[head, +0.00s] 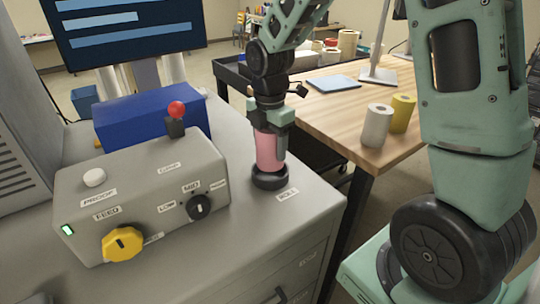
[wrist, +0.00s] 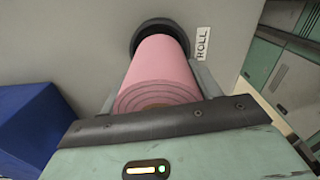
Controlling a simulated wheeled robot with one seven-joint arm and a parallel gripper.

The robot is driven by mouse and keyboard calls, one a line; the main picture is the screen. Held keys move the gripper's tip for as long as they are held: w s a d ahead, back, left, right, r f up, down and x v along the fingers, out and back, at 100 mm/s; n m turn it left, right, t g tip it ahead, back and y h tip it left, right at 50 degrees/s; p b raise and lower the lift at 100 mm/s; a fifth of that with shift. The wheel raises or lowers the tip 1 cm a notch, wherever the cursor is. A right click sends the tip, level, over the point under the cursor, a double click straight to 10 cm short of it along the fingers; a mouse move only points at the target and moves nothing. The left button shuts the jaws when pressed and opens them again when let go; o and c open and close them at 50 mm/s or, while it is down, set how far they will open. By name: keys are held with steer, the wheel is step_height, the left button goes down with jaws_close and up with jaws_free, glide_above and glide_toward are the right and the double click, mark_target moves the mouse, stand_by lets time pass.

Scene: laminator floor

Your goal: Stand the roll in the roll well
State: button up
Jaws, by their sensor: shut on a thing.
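A pink roll (head: 267,150) is upright in my gripper (head: 268,135), which is shut on it near its upper part. The roll's lower end is at the black ring-shaped roll well (head: 270,179), beside the ROLL label on the grey cabinet top. In the wrist view the pink roll (wrist: 158,75) runs down into the black well (wrist: 138,32), whose rim shows around its far end. The gripper body hides part of the roll's near end. I cannot tell whether the roll touches the bottom of the well.
A grey control box (head: 145,195) with a yellow FEED knob, black dial and red-topped lever stands left of the well. A blue block (head: 150,122) is behind it. A wooden table (head: 335,105) at right holds white (head: 377,125) and yellow (head: 402,113) rolls.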

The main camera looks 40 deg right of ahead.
mark_target(270, 159)
steer(key=shift+f+p, duration=0.45)
steer(key=shift+f, duration=1.65)
steer(key=shift+f, duration=0.1)
steer(key=shift+f, duration=0.25)
steer(key=o, duration=1.2)
